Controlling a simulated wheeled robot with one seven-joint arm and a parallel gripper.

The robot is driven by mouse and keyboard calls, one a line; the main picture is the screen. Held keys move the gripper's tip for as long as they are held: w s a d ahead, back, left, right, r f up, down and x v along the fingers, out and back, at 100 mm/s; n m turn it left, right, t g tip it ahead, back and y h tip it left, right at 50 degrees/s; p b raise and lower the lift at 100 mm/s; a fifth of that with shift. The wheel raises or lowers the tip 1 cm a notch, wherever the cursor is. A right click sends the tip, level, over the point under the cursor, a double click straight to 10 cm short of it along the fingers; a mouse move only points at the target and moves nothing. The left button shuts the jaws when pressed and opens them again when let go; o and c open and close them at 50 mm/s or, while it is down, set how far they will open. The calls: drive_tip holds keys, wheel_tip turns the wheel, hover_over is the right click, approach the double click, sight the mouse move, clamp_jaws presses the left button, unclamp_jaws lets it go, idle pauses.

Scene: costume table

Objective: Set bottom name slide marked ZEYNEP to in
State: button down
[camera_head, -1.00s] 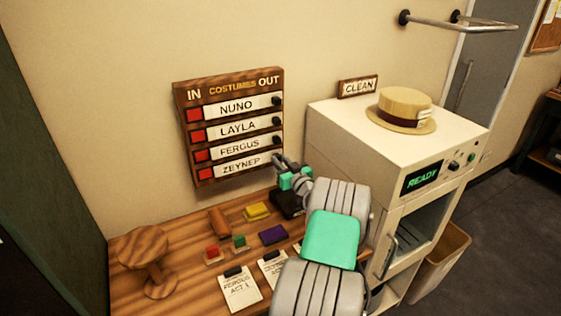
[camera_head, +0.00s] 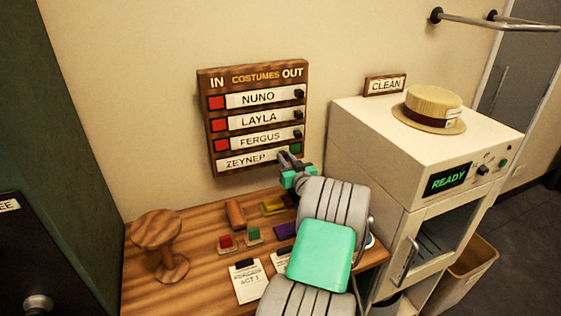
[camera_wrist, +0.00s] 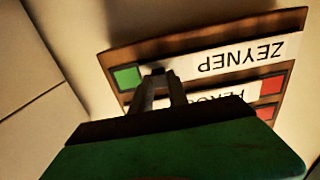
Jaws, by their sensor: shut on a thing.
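The wooden costume board (camera_head: 252,76) hangs on the wall, with IN at its left and OUT at its right. Its bottom name slide, marked ZEYNEP (camera_head: 246,161), sits at the left, IN end of its row. No red square shows there, and a green square (camera_head: 297,149) shows at the right end. My gripper (camera_head: 284,158) is shut on the slide's dark knob, which it mostly hides. In the wrist view the board is upside down; the ZEYNEP slide (camera_wrist: 250,56) and green square (camera_wrist: 127,77) show beside my gripper (camera_wrist: 160,80).
The NUNO (camera_head: 258,98), LAYLA (camera_head: 259,118) and FERGUS (camera_head: 261,140) slides sit right, with red squares at left. Below are a wooden table (camera_head: 200,278) with blocks, cards and a wooden stand (camera_head: 158,230). A white cabinet (camera_head: 385,150) with a straw hat (camera_head: 432,105) stands right.

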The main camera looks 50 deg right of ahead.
drive_tip(key=shift+w+a, duration=0.1)
drive_tip(key=shift+a, duration=0.05)
drive_tip(key=c, duration=1.3)
unclamp_jaws()
drive_tip(key=b+v, duration=0.2)
drive_tip(key=v, duration=0.6)
